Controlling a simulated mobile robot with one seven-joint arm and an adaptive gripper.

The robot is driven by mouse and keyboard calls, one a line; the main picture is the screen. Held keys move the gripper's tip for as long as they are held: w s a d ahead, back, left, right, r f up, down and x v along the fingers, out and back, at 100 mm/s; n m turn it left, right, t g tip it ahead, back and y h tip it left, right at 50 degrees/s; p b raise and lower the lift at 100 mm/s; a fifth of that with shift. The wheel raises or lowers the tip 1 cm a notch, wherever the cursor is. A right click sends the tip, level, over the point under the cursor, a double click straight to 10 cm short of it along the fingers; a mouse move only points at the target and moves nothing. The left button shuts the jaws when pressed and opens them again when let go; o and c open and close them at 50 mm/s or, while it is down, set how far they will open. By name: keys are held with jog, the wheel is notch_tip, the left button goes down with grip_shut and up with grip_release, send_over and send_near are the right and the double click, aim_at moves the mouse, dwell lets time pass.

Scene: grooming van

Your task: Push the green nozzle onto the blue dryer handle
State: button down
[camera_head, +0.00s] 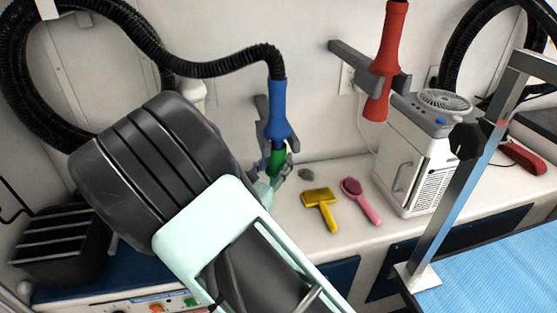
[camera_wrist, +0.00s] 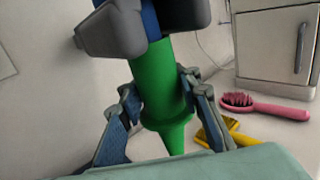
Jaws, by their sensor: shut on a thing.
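The blue dryer handle (camera_head: 278,108) hangs nose down on a wall bracket at the end of a black hose in the head view. Its blue end also shows at the top of the wrist view (camera_wrist: 151,20). The green nozzle (camera_wrist: 160,85) is directly below the handle, upright, with its narrow tip down. My gripper (camera_wrist: 162,112) is shut on the nozzle, one finger on each side. In the head view the nozzle (camera_head: 277,161) is partly covered by my gripper (camera_head: 274,177).
A red dryer handle (camera_head: 387,60) hangs on another bracket (camera_wrist: 93,37) is the blue handle's own bracket, close above my fingers. A yellow brush (camera_head: 320,205), a pink brush (camera_head: 358,198) and a white cabinet unit (camera_head: 412,165) stand right. A blue table (camera_head: 500,285) is front right.

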jog(key=c, duration=1.3)
grip_release()
jog(key=shift+s, duration=0.1)
